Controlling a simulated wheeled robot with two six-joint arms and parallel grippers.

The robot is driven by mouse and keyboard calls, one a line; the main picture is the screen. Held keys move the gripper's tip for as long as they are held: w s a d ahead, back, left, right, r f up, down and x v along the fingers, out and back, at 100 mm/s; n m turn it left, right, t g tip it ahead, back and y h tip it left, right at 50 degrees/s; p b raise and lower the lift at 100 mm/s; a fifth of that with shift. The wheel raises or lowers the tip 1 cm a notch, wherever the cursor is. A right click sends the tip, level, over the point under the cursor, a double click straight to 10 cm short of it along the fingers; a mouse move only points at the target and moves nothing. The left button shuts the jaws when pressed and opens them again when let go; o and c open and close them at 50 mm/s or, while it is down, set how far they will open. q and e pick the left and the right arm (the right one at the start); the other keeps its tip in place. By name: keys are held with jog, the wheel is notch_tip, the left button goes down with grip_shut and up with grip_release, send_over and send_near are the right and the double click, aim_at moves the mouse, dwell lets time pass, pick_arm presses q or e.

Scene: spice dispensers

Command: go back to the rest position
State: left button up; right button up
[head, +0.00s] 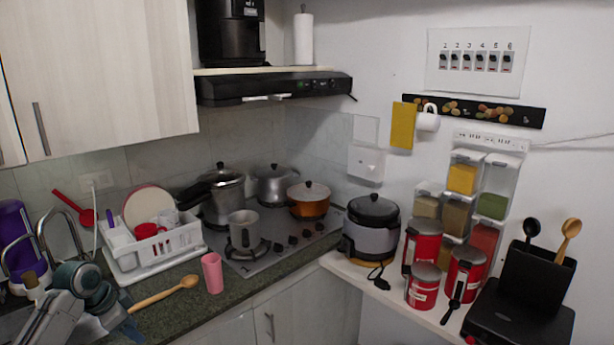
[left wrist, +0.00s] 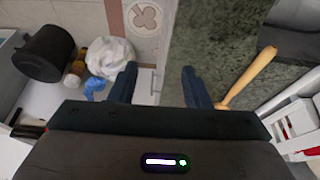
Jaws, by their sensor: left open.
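My left gripper (left wrist: 160,88) is open in the left wrist view, with a clear gap between its two dark fingers and nothing held. In the head view my left arm comes in at the lower left, and the gripper (head: 128,318) shows partly at the bottom edge, near the sink end of the counter. The wooden spoon (head: 165,293) lies on the counter to the right of it. The spoon's handle (left wrist: 248,78) shows just right of the right finger in the left wrist view; whether they touch cannot be told. My right gripper is not in view.
A dish rack (head: 155,255) and a pink cup (head: 212,273) stand near the left arm. The stove (head: 262,259) holds several pots. Clear spice dispensers (head: 464,178) hang on the right wall, above red cans (head: 466,273) and a black block (head: 528,282).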

pick_arm(q)
jog(key=s+d+f+n+y, duration=0.1)
jog(key=s+d+f+n, duration=0.1)
jog(key=s+d+f, duration=1.1)
jog(key=s+d+r+n+y, duration=0.1)
jog(key=s+d+n, duration=0.2)
jog(key=s, duration=0.7)
jog(key=s+d+n+y, duration=0.15)
jog(key=s+d, duration=0.25)
jog(key=s, duration=0.6)
jog(key=a+f+b, duration=0.1)
jog(key=a+f, duration=0.2)
jog(key=f, duration=2.9)
jog(key=s+a+f+n+g+b, duration=0.1)
jog(key=s+f+g, duration=0.1)
jog(key=s+f, duration=1.6)
jog(key=shift+a+f, duration=0.2)
jog(key=shift+f, duration=0.7)
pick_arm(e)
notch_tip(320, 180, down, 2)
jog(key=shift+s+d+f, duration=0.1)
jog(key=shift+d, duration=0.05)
pick_arm(q)
jog(key=shift+s, duration=0.1)
